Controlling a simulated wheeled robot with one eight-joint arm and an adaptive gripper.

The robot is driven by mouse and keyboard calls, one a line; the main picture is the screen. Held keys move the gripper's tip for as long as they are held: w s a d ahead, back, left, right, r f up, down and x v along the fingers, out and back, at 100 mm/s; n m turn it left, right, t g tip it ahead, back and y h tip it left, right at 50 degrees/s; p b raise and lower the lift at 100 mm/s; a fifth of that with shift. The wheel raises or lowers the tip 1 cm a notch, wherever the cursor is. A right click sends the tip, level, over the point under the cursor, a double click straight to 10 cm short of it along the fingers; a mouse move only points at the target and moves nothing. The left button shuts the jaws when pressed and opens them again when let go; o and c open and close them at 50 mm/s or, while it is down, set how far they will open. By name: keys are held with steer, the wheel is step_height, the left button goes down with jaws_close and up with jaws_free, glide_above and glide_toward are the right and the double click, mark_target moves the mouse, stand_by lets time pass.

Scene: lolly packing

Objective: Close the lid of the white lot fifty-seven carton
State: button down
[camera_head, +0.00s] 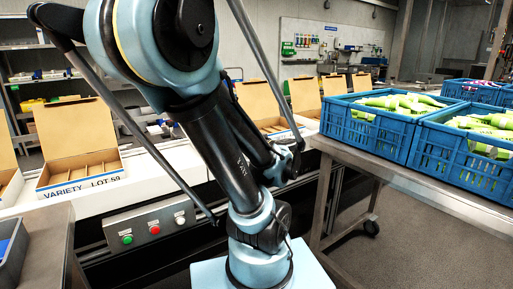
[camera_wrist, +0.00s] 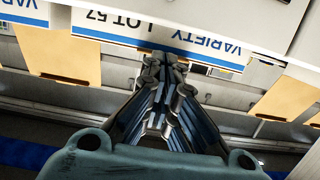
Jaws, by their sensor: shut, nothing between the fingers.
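The white lot fifty-seven carton (camera_wrist: 115,32) shows in the wrist view, its printed front upside down with a blue stripe. No raised tan lid shows directly behind it there, though my fingers cover part of that area; I cannot tell how its lid sits. My gripper (camera_wrist: 166,66) is shut and empty, its tips at the carton's stripe edge in the picture; I cannot tell whether they touch. In the head view my arm hides this carton and the gripper.
The lot fifty-nine carton (camera_head: 45,179) stands with its lid up at left. Other open cartons (camera_head: 258,103) line the white conveyor right of my arm. Blue crates (camera_head: 372,133) of green packs stand on a metal table at right. A button panel (camera_head: 152,228) fronts the conveyor.

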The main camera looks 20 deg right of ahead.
steer(key=v, duration=0.8)
steer(key=shift+s+d, duration=0.15)
steer(key=shift+s, duration=0.15)
stand_by(0.6)
steer(key=shift+r, duration=0.15)
steer(key=s+a+f+m+g+y, duration=0.1)
steer(key=a+f+g+y, duration=0.1)
steer(key=a+f+g, duration=0.45)
steer(key=s+a+f+m+g+h, duration=0.2)
steer(key=s+f+g+h, duration=0.4)
steer(key=s+f, duration=0.2)
steer(key=shift+f+g+h, duration=0.25)
steer(key=shift+g+h, duration=0.05)
steer(key=shift+g, duration=0.05)
steer(key=shift+d, duration=0.1)
stand_by(1.2)
